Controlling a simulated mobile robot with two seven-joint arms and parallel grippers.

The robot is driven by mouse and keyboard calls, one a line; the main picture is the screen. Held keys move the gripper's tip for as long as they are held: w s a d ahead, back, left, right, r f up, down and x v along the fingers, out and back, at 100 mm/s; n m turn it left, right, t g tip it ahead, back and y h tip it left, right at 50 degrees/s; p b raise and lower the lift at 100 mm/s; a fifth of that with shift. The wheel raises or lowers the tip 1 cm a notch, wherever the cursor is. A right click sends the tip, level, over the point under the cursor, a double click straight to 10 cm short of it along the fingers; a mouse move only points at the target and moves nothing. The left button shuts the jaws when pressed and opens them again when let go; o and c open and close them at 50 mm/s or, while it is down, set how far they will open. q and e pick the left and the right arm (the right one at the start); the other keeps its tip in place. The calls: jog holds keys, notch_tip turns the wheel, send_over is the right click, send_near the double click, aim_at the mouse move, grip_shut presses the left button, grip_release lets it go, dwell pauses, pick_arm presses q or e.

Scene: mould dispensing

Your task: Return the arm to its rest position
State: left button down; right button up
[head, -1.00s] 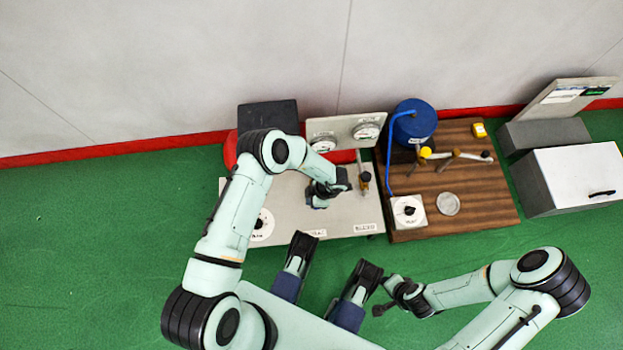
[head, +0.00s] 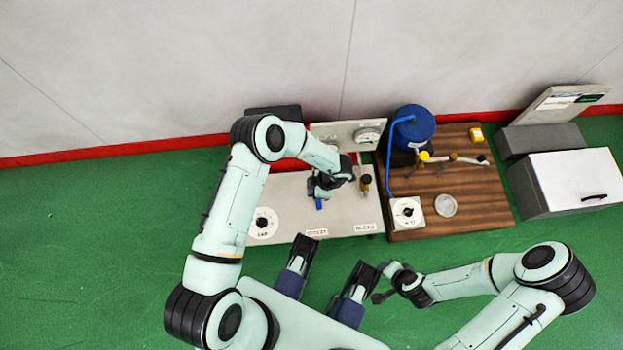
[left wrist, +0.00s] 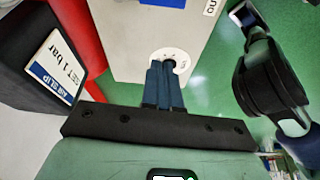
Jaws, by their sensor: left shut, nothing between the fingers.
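My left arm (head: 222,205) reaches in from the left, bent at the elbow, over the grey panel (head: 345,210). My left gripper (head: 319,204) hangs above the panel, pointing down. In the left wrist view its blue fingers (left wrist: 164,70) are together with nothing between them. They overlap the white dial (left wrist: 180,60) in that view; the gap to the panel cannot be told. My right arm is folded at the lower right. The right gripper (head: 383,290) is small and dark, beyond the front edge of the panel, and its jaws are unclear.
Two gauges stand on an upright plate (head: 345,135) behind the panel. A wooden board (head: 490,207) to the right bears a blue tank (head: 414,127), a valve pipe and a clear dish (head: 445,205). A grey-white box (head: 570,180) stands farther right. Green floor left of the arm is free.

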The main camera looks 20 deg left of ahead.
dwell(0.5)
